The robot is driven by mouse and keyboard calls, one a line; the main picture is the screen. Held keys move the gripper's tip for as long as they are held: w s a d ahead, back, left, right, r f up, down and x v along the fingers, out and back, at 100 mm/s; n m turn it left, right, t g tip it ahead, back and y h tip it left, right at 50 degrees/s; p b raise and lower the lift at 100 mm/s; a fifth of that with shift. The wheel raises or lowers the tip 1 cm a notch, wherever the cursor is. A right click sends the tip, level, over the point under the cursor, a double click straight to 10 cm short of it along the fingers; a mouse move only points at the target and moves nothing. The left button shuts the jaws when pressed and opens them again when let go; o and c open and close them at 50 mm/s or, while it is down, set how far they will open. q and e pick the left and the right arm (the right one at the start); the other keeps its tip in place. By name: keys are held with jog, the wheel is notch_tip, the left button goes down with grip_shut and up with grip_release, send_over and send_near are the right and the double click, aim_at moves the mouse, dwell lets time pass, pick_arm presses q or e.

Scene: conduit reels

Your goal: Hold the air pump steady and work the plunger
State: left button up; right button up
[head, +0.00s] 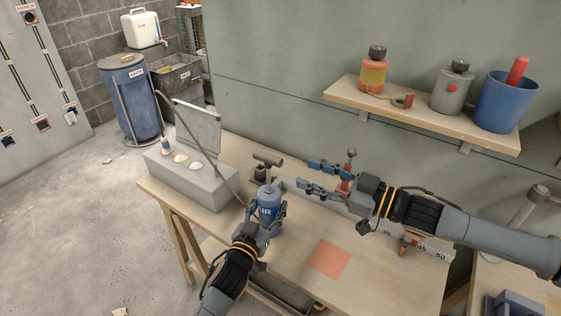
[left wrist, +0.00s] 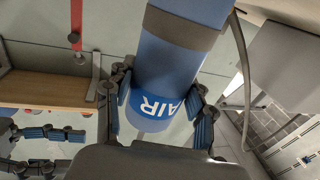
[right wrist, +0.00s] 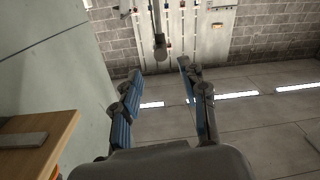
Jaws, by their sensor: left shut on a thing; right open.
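The air pump (head: 267,201) is a blue cylinder marked AIR, standing on the workbench, with a grey T-shaped plunger handle (head: 268,160) raised on a rod above it. A hose runs from the pump to the left. My left gripper (head: 270,214) is shut around the pump body, which fills the middle of the left wrist view (left wrist: 175,65). My right gripper (head: 305,175) is open and empty, to the right of the handle and apart from it, its fingers pointing towards it. The handle appears ahead between the fingers in the right wrist view (right wrist: 160,46).
A grey box (head: 195,175) with round discs and a raised lid stands left of the pump. A red upright lever (head: 347,180) is close behind my right gripper. An orange square (head: 329,259) lies on the workbench (head: 300,235). A shelf (head: 425,118) holds containers above.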

aim_at(268, 159)
jog(key=x, duration=1.1)
jog(key=shift+w+a, duration=0.1)
jog(key=shift+a, duration=0.15)
grip_shut()
